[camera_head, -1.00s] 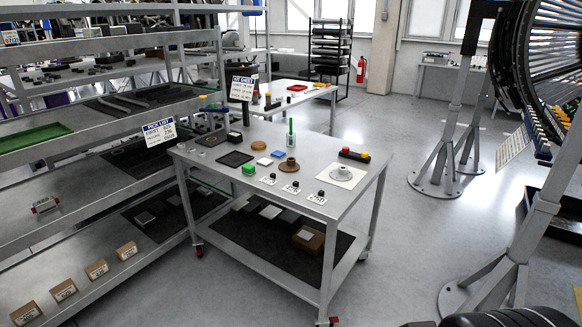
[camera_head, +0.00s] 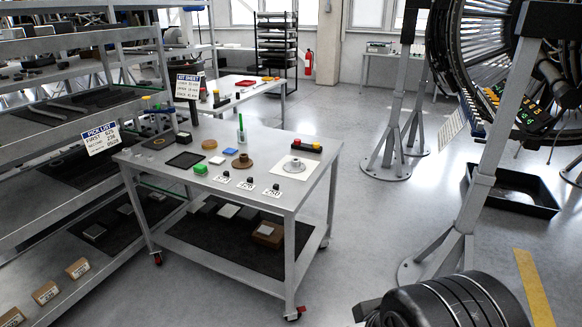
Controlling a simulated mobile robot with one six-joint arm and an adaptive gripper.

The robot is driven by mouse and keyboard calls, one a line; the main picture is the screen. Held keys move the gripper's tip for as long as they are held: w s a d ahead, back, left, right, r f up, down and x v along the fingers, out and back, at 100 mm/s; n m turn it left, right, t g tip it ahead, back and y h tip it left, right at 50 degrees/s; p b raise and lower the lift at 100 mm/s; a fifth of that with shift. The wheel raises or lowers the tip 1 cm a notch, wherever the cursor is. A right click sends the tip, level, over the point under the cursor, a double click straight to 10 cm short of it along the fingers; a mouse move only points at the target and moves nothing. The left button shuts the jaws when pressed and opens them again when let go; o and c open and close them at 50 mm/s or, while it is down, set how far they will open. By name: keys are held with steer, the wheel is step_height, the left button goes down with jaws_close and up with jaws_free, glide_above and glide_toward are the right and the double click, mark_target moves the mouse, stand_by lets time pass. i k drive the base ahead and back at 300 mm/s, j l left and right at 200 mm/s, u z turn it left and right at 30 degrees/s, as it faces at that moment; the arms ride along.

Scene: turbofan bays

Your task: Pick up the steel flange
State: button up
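The steel flange (camera_head: 295,168) is a grey disc with a raised hub. It lies flat on a white square sheet (camera_head: 281,173) near the right end of the grey cart's top (camera_head: 205,134). A similar brown flange (camera_head: 242,162) sits to its left on the same top. The black rounded part at the bottom right looks like my own arm. My gripper's fingers do not show, and nothing of mine is near the flange.
A red, black and yellow block (camera_head: 304,146) lies behind the flange; black knobs with number cards (camera_head: 272,191) stand in front. Shelving (camera_head: 60,150) borders the cart; an engine stand (camera_head: 465,200) is right. Floor between is clear.

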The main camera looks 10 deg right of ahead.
mark_target(295, 166)
steer(key=u, duration=0.35)
steer(key=i+l+u, duration=0.45)
steer(key=u, duration=0.25)
steer(key=i+l+u, duration=0.15)
steer(key=l+u, duration=0.2)
steer(key=l, duration=0.15)
steer(key=i+l+u, duration=0.1)
steer(key=l+u, duration=0.75)
steer(key=l, duration=2.55)
steer(key=i, duration=0.05)
